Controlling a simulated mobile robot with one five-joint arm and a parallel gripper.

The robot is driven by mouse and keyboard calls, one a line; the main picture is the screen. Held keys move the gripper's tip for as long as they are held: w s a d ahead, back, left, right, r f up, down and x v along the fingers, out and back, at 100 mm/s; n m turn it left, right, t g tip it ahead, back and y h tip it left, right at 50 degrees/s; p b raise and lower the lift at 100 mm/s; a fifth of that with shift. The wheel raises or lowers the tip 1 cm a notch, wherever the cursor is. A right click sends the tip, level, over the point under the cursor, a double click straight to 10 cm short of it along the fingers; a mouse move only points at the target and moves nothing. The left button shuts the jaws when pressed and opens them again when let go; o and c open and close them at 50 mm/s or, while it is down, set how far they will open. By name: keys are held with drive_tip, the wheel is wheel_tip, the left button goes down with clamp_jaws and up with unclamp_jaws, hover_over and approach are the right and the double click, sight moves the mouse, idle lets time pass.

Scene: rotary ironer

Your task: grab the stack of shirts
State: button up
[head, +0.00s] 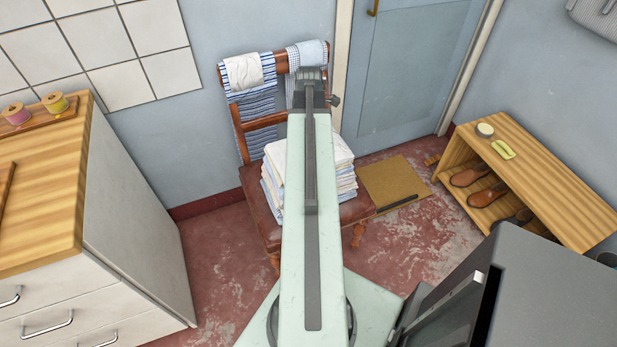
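The stack of shirts (342,168) is a pile of folded white and pale blue cloth on the brown seat of a wooden chair (258,212). My pale green arm crosses in front of it and hides its middle, so only its left and right sides show. The stack looks level and upright. The grey end of my arm shows above the stack in the picture, before the chair's back. No gripper fingers can be made out, and nothing held is visible.
Striped and white cloths (243,72) hang over the chair back. A drawer cabinet (140,215) stands at left, a low wooden shelf with shoes (540,180) at right. A dark machine (550,290) is at lower right. Brown board (395,183) lies beside the chair.

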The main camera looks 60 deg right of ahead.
clamp_jaws()
drive_tip(key=shift+r, duration=0.1)
idle(1.2)
